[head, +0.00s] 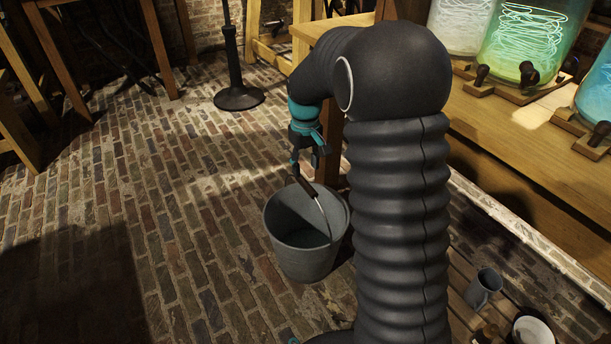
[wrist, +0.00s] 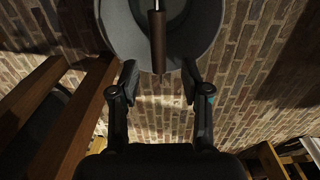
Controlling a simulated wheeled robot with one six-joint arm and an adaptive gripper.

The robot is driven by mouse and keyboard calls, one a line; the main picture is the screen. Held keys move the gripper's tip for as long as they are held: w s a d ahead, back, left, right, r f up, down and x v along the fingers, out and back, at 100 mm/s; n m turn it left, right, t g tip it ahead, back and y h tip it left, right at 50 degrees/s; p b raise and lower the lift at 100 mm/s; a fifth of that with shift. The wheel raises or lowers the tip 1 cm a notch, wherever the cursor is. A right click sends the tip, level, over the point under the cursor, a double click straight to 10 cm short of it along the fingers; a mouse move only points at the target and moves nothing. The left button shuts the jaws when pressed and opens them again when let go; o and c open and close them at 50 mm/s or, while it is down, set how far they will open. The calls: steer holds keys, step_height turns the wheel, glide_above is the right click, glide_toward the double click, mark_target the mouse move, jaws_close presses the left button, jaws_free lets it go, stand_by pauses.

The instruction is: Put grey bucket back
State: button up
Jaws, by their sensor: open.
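The grey bucket (head: 300,250) stands upright on the brick floor in the head view, with its wire handle raised and a brown wooden grip (head: 306,187) at the top. My gripper (head: 308,168) is just above the bucket's rim, close to the wooden grip. In the wrist view the bucket (wrist: 120,30) fills the top middle, and the handle grip (wrist: 157,40) points down between the two fingers of my gripper (wrist: 158,75). The fingers are open, with a gap on both sides of the grip. My arm hides the area right of the bucket.
A wooden bench (head: 520,130) with glowing glass jars (head: 525,45) runs along the right. A mug (head: 483,288) and a white bowl (head: 532,332) sit on low slats at lower right. A black stand base (head: 239,97) is behind. The brick floor at left is clear.

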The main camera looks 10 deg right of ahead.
steer(key=s+r+m+t, duration=0.2)
steer(key=s+r+t, duration=0.1)
steer(key=s+r, duration=1.15)
steer(key=s+m+t, duration=0.1)
steer(key=s+t, duration=0.1)
steer(key=s, duration=1.4)
steer(key=shift+f+m+t, duration=0.3)
steer(key=shift+f, duration=0.05)
step_height(320, 180, up, 6)
steer(key=p, duration=0.6)
steer(key=shift+r+p, duration=0.2)
steer(key=shift+p, duration=0.15)
